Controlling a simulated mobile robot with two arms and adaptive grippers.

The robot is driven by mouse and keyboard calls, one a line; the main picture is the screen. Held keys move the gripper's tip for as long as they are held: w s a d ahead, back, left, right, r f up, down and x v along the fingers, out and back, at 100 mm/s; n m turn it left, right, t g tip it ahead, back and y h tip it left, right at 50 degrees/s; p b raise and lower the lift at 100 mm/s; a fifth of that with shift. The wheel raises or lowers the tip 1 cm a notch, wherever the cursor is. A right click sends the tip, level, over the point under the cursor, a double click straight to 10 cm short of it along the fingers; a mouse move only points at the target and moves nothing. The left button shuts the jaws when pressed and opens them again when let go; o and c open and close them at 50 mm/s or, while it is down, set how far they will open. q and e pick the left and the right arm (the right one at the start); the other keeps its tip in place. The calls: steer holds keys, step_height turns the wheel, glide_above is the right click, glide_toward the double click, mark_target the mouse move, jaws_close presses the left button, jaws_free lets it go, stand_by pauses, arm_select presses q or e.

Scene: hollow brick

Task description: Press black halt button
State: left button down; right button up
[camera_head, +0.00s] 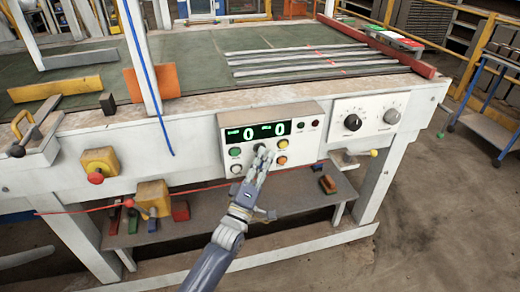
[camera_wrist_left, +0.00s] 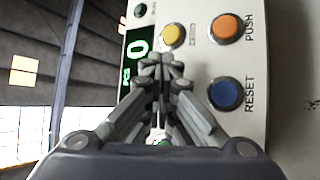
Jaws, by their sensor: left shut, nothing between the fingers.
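The black button (camera_head: 258,147) is in the upper button row of the white control panel (camera_head: 222,124), partly covered by my left fingertips in the head view. In the left wrist view the fingers hide the spot below the yellow button. My left gripper (camera_head: 262,156) is shut and empty, its tips at the panel face; it also shows in the left wrist view (camera_wrist_left: 160,62). I cannot tell whether the tips touch the button. My right gripper is not in view.
Around the tips are a green button (camera_head: 235,152), a yellow button (camera_wrist_left: 172,37), an orange button (camera_wrist_left: 227,28) and a blue reset button (camera_wrist_left: 225,94). A knob panel (camera_head: 368,115) stands to the right. A red stop button (camera_head: 95,177) is at the left.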

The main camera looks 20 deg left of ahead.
arm_select(q)
steer(key=shift+s+d+p, duration=0.4)
steer(key=shift+s+d, duration=0.05)
steer(key=shift+s, duration=0.25)
steer(key=s+d+p, duration=0.1)
steer(key=s, duration=0.1)
steer(key=s+d+p, duration=0.1)
steer(key=s, duration=0.1)
steer(key=shift+d, duration=0.4)
stand_by(0.7)
